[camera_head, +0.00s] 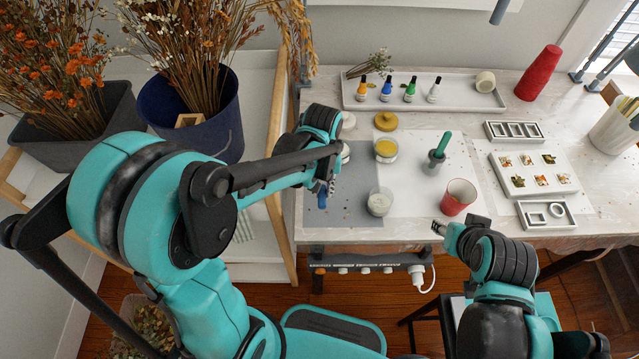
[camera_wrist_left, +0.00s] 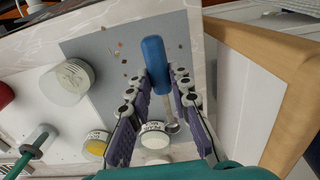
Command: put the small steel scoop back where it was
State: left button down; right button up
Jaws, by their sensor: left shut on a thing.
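The small steel scoop has a blue handle (camera_wrist_left: 157,62) and a shiny steel bowl (camera_wrist_left: 172,126). In the left wrist view it lies between the fingers of my left gripper (camera_wrist_left: 158,103), which is shut on it. In the head view the left gripper (camera_head: 324,188) is over the left part of the grey mat (camera_head: 343,211), with a little of the blue handle showing below it. Its height above the mat is unclear. My right gripper (camera_head: 439,228) is near the table's front edge, and its finger opening is unclear.
On the table stand a jar of pale powder (camera_head: 380,203), a jar of yellow powder (camera_head: 386,151), a partly hidden labelled jar (camera_wrist_left: 155,136), a red cup (camera_head: 458,196) and a green-handled tool in a holder (camera_head: 437,156). A tray of small bottles (camera_head: 460,97) lies behind.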

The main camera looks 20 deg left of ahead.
aim_at(322, 191)
pick_arm(q)
jog(key=shift+f+b, duration=2.55)
jog(key=shift+f, duration=0.8)
jog(key=shift+f+b, duration=0.6)
jog(key=shift+f, duration=0.05)
jog(key=c, duration=1.3)
grip_release()
notch_tip(322, 191, up, 12)
jog(key=shift+r, duration=0.1)
jog(key=shift+s+a+r+t, duration=0.1)
jog(key=shift+s+a+t, duration=0.2)
jog(key=shift+s, duration=0.1)
jog(key=s+a+m+t, duration=0.3)
jog(key=s+a+t, duration=0.1)
jog(key=s+t, duration=0.2)
jog(key=shift+s+a+t, duration=0.3)
jog(key=shift+s, duration=0.55)
